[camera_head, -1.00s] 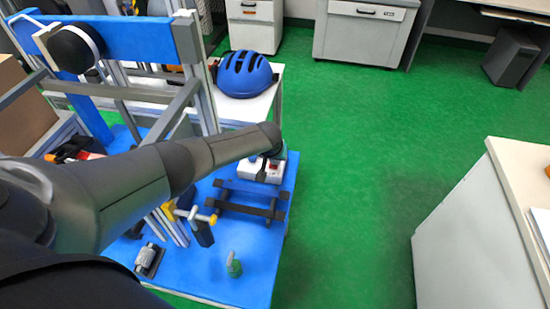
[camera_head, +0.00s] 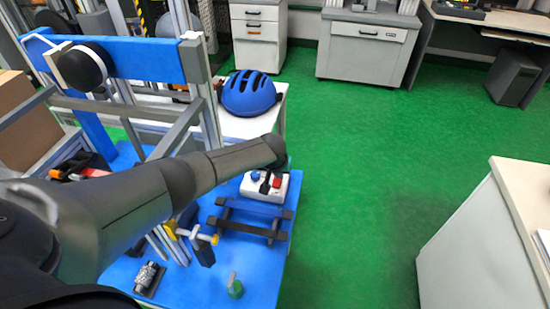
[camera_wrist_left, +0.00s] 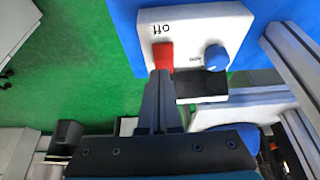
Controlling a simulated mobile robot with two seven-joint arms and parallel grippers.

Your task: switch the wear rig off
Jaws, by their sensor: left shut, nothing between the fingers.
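The wear rig's white control box (camera_head: 265,196) lies on the blue base plate at the rig's right end. In the left wrist view the box (camera_wrist_left: 214,26) carries a red switch (camera_wrist_left: 163,55) beside the printed word "off", a blue knob (camera_wrist_left: 215,58) and a black part (camera_wrist_left: 201,87). My left gripper (camera_wrist_left: 160,78) is shut and empty, with its tips at the edge of the red switch. I cannot tell whether they touch it. My right gripper is out of view.
A blue helmet (camera_head: 249,93) rests on a white table behind the box. A dark rail frame (camera_head: 246,224), yellow-ended clamp (camera_head: 190,232) and green-based piece (camera_head: 235,287) stand on the blue plate. Green floor (camera_head: 350,190) is open at right, before a pale cabinet (camera_head: 490,240).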

